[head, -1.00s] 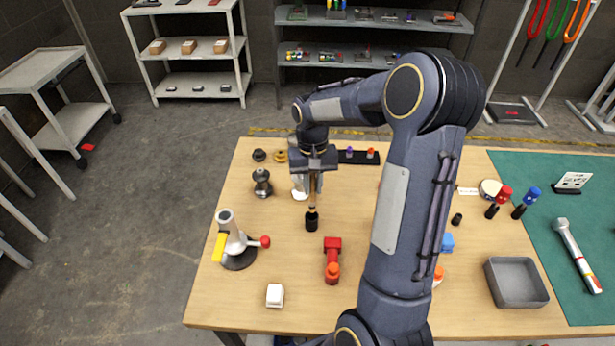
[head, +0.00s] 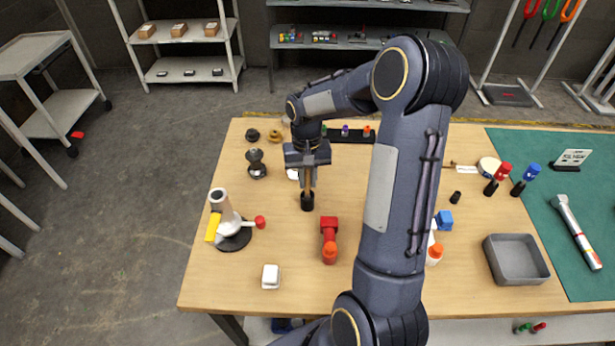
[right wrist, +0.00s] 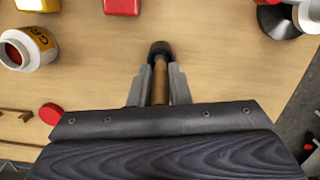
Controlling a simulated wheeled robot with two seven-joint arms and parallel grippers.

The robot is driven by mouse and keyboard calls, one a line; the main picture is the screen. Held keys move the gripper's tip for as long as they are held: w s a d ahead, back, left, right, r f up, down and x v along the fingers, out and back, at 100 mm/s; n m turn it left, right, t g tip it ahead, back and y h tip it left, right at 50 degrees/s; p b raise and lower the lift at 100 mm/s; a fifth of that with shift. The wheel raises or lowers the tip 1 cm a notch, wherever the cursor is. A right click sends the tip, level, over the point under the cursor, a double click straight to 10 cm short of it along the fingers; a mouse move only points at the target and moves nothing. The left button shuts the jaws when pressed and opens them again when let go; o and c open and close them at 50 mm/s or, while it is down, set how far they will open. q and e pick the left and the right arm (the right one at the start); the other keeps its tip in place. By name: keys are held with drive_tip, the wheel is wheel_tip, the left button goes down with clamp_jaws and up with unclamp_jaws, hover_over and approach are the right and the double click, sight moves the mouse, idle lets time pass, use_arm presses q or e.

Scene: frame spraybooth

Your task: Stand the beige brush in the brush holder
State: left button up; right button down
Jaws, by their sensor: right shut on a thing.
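My right gripper (head: 307,188) points straight down over the left half of the wooden table, and its fingers are shut on the brush (head: 308,179). The brush shows as a narrow tan-brown upright shaft; it also shows between the fingers in the right wrist view (right wrist: 160,84). A small black cup (head: 307,201), which looks like the brush holder, stands right under the fingers. It also shows in the right wrist view (right wrist: 160,49), at the brush's lower end. The shaft's end seems to be at or in the cup's mouth; its depth is hidden. My left gripper is out of view.
A white stand with yellow and red parts (head: 232,228) is at the left, a white block (head: 271,276) in front. A dark rack (head: 350,136) is behind; a grey bin (head: 516,261) is far right.

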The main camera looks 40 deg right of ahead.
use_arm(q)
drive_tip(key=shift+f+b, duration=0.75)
use_arm(e)
drive_tip(key=shift+f, duration=0.9)
